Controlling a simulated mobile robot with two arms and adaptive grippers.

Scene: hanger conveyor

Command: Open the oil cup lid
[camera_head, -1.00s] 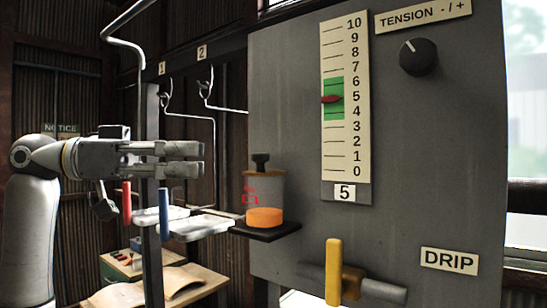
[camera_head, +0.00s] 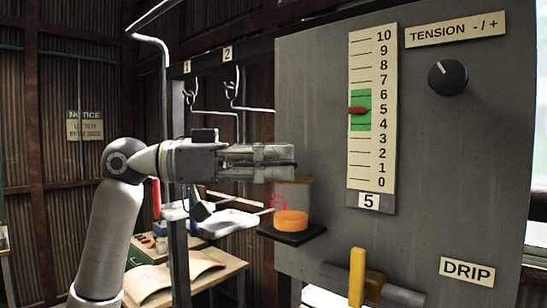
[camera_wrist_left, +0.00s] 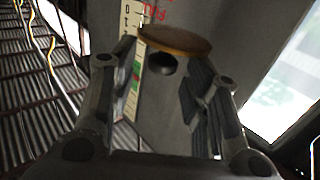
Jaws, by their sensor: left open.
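In the left wrist view the lid (camera_wrist_left: 178,42) shows as a brownish disc. Its dark round knob (camera_wrist_left: 162,65) sits between the two spread fingers (camera_wrist_left: 160,90), with room on both sides. The gripper is open and holds nothing. My right gripper is not in view.
The grey panel (camera_head: 310,110) carries a tension scale (camera_head: 371,110), a dark dial (camera_head: 447,78) and a yellow drip lever (camera_head: 357,275).

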